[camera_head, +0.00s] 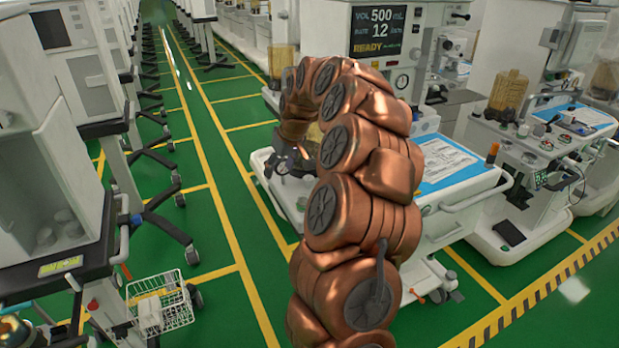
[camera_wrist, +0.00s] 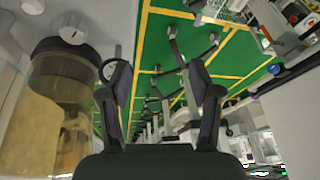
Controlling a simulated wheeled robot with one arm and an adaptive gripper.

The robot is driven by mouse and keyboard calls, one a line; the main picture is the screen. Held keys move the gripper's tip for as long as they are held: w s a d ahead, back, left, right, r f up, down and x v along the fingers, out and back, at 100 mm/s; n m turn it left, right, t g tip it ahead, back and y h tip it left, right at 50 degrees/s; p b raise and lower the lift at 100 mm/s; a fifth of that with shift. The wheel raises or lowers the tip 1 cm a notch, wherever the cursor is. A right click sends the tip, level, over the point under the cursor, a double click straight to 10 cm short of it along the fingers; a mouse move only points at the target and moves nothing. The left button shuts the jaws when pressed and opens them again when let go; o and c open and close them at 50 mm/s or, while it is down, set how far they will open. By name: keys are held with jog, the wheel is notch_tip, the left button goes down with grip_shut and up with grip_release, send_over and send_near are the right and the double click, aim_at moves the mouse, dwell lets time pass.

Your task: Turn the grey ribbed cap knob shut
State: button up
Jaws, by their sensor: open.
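A pale grey knob (camera_wrist: 73,28) sits on the dark lid of an amber canister (camera_wrist: 55,110) at the left of the wrist view. It looks like the ribbed cap knob, though its ribs are hard to make out. My gripper (camera_wrist: 160,78) is open and empty, its two dark fingers wide apart. The knob lies outside the fingers, beyond the left one, and does not touch them. In the head view my copper arm bends down over a white cart (camera_head: 461,187) and hides the knob.
The cart carries a blue-edged sheet (camera_head: 440,160) and a display (camera_head: 383,32). A second cart (camera_head: 525,150) stands at the right. Machines on wheeled stands line the left, with a wire basket (camera_head: 160,305) low down. Green floor aisle (camera_head: 215,190) with yellow lines is clear between.

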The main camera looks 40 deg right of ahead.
jog(key=m+h, duration=0.1)
jog(key=h, duration=0.1)
send_near(309, 178)
jog(key=f, duration=0.2)
jog(key=shift+w+p+x, duration=0.15)
jog(key=shift+p+x, duration=0.35)
jog(key=shift+x, duration=1.45)
jog(key=shift+w+p+x, duration=0.15)
jog(key=shift+p+x, duration=0.3)
jog(key=shift+x, duration=1.45)
jog(key=shift+d+r, duration=0.15)
jog(key=c, duration=1.1)
jog(key=shift+m, duration=0.3)
